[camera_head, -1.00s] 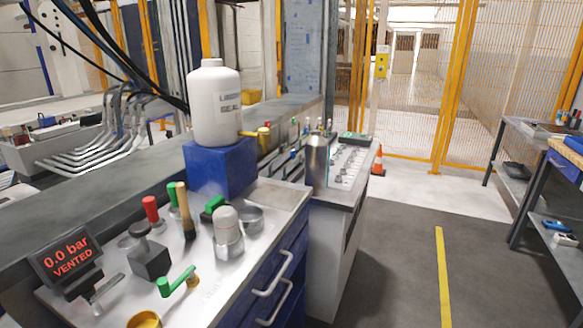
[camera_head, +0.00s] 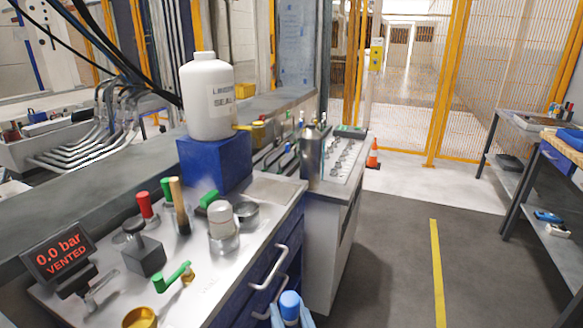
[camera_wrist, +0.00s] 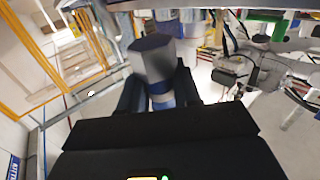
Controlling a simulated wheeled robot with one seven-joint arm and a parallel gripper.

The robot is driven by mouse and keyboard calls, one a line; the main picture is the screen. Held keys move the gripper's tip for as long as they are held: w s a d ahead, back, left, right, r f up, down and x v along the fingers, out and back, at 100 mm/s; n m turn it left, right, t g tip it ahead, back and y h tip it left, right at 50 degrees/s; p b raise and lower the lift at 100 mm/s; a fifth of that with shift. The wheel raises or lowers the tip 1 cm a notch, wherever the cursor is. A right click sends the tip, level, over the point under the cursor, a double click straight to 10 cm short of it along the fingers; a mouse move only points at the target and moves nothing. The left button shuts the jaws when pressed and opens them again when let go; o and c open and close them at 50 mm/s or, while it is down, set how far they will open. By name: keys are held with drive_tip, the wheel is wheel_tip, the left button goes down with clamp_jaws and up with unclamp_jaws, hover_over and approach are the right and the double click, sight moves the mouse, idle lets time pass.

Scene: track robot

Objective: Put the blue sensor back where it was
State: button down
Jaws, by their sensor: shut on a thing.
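The blue sensor (camera_head: 290,303) shows at the bottom edge of the head view, with a rounded blue top and light blue pieces on either side of its body. The sensor is in front of the bench drawers in the head view. Its lower part is cut off there. I cannot tell which place on the bench is its own.
The bench panel (camera_head: 208,286) carries a white-capped cylinder (camera_head: 221,218), an open grey cup (camera_head: 245,213), levers and a display (camera_head: 58,252) reading 0.0 bar VENTED. A white bottle (camera_head: 207,98) stands on a blue block (camera_head: 214,163).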

drive_tip(key=d+f+m+h, duration=0.2)
drive_tip(key=d+f, duration=0.3)
drive_tip(key=d, duration=0.6)
drive_tip(key=d+f+m+h, duration=0.1)
drive_tip(key=d+f+h, duration=0.25)
drive_tip(key=d, duration=0.65)
wheel_tip(320, 180, down, 11)
drive_tip(key=s, duration=0.2)
drive_tip(key=shift+d+f+t, duration=0.2)
drive_tip(key=shift+d+t, duration=0.2)
drive_tip(key=shift+w+a, duration=0.1)
